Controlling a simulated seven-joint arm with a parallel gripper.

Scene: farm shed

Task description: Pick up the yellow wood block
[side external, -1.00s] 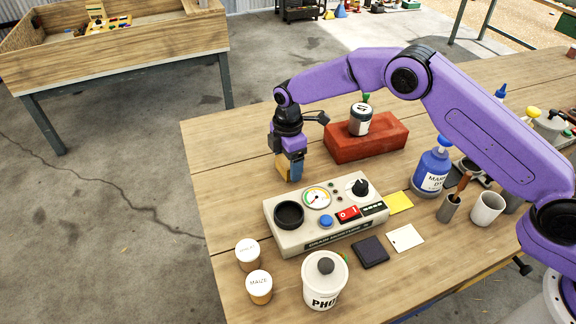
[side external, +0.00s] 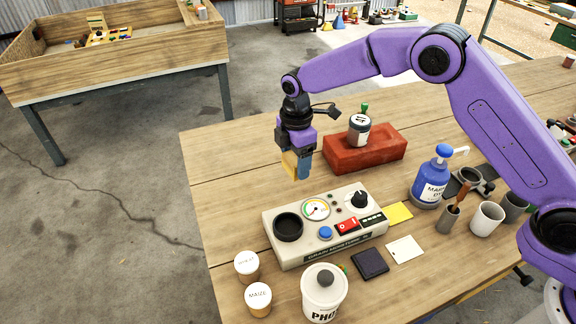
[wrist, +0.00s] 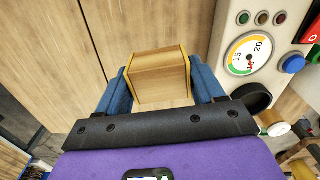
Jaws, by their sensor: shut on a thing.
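The yellow wood block (side external: 289,162) is between the fingers of my gripper (side external: 297,165) in the side external view, above the table behind the grain moisture meter. In the wrist view the block (wrist: 159,78) shows a wood-grain face with yellow edges. The blue fingers of my gripper (wrist: 160,92) stand on its left and right sides, shut on it. The block's far side is hidden.
The grain moisture meter (side external: 330,255) stands just in front of my gripper. A red brick (side external: 375,150) with a labelled jar (side external: 358,130) on it is to the right. A blue pump bottle (side external: 432,180) stands farther right. The table's left part (side external: 225,185) is clear.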

